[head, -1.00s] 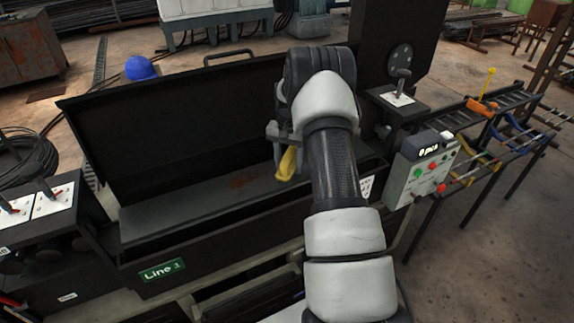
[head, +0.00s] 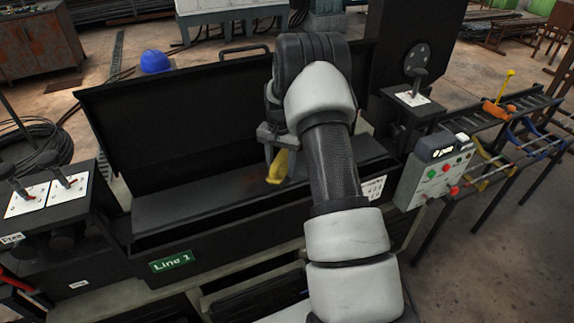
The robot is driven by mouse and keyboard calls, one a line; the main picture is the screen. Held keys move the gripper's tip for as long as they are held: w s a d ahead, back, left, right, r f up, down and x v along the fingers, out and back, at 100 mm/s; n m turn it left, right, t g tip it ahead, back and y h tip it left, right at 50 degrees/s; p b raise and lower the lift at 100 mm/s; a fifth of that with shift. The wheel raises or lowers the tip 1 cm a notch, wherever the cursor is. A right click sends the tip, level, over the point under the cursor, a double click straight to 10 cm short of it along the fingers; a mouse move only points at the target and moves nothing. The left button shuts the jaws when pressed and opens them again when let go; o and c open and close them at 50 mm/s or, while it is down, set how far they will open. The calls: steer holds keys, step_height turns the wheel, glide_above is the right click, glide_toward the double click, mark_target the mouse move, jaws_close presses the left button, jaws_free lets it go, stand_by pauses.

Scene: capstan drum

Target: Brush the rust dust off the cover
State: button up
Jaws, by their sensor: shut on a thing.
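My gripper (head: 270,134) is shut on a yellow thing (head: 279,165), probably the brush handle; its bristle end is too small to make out. The yellow thing hangs tilted down over a long dark flat surface (head: 190,203), which I take to be the cover. A faint reddish-brown rust patch (head: 250,183) lies on this surface, just left of the yellow thing's lower end. I cannot tell whether the brush touches the surface. My arm hides the surface's right part.
A tall dark panel (head: 150,125) stands up behind the flat surface. A control box (head: 437,172) with buttons and a lever stand (head: 412,98) are on the right. A lever console (head: 50,205) is at left. A rack (head: 500,130) with tools stands far right.

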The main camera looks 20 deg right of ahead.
mark_target(235, 184)
steer(key=shift+a, duration=3.85)
steer(key=shift+a+f+b, duration=0.1)
steer(key=shift+a+b, duration=0.2)
steer(key=shift+a, duration=1.65)
steer(key=shift+s+a, duration=0.1)
steer(key=shift+a, duration=1.7)
steer(key=shift+w, duration=1.1)
steer(key=shift+d+b, duration=0.3)
steer(key=shift+d, duration=10.9)
steer(key=shift+a, duration=0.15)
steer(key=shift+w+a, duration=0.1)
steer(key=shift+a, duration=1.75)
